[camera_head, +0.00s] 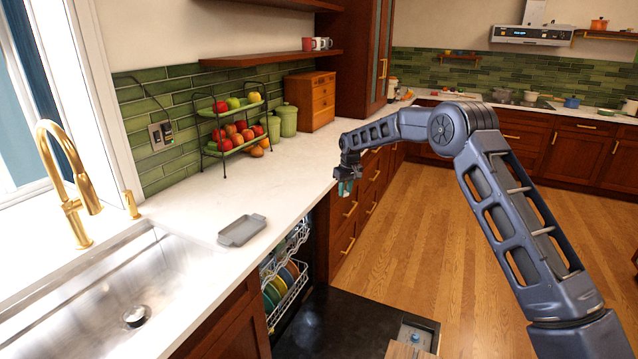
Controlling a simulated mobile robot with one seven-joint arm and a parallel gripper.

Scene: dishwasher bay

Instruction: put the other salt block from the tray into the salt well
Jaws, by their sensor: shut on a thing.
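My gripper (347,178) hangs above the area in front of the counter, pointing down. It is shut on a small teal salt block (345,188), which is partly covered by the fingers. The grey tray (242,230) lies on the white counter beside the sink and looks empty. The salt well (428,326) is a pale recess in the dark open dishwasher door, at the bottom of the view. Something small and bluish shows inside it. My gripper is well above and to the left of the well, apart from it.
The dishwasher's dark door (345,325) is folded down. Its rack (285,285) holds several colored plates. A tan piece (403,350) is by the well. The steel sink (150,290) and gold tap (62,185) are at left. A fruit stand (232,122) stands behind.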

